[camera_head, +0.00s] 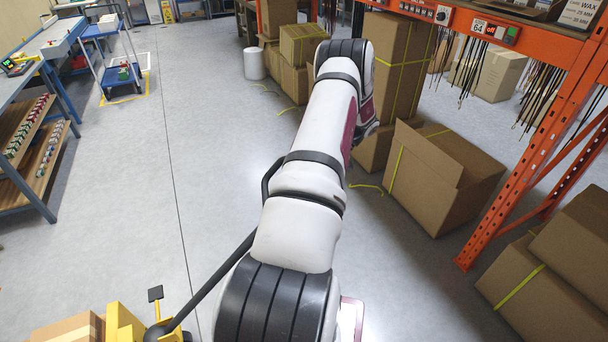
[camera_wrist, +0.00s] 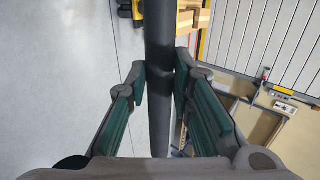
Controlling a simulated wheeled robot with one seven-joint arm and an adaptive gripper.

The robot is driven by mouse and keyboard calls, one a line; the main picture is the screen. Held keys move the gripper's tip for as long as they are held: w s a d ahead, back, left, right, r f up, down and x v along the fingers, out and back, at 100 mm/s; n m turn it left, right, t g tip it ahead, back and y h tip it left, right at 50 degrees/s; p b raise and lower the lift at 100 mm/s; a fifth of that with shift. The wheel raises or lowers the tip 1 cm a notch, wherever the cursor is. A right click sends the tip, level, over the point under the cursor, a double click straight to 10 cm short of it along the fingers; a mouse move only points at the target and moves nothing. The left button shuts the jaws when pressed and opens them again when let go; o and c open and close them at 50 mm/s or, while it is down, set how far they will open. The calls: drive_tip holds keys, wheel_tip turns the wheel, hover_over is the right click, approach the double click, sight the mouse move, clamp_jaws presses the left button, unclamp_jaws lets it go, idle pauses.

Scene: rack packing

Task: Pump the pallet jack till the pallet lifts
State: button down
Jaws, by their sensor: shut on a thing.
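The yellow pallet jack (camera_head: 121,322) shows at the bottom left of the head view. Its black handle (camera_head: 213,279) slopes up and right from there and passes behind my arm. In the wrist view the dark handle bar (camera_wrist: 159,30) runs between the green-padded fingers of my gripper (camera_wrist: 160,82), which is shut on it. My gripper is hidden by my arm in the head view. A bit of the yellow jack (camera_wrist: 127,10) and wooden pallet slats (camera_wrist: 201,18) show at the top of the wrist view. Whether the pallet is off the floor cannot be told.
A cardboard box (camera_head: 65,330) sits beside the jack. An orange rack (camera_head: 545,135) with cartons, including an open box (camera_head: 440,190), stands on the right. A workbench (camera_head: 30,195) and blue cart (camera_head: 110,62) are on the left. Grey floor between is clear.

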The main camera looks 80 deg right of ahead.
drive_tip(key=shift+d, duration=0.1)
drive_tip(key=c, duration=1.4)
unclamp_jaws()
drive_tip(key=v, duration=1.2)
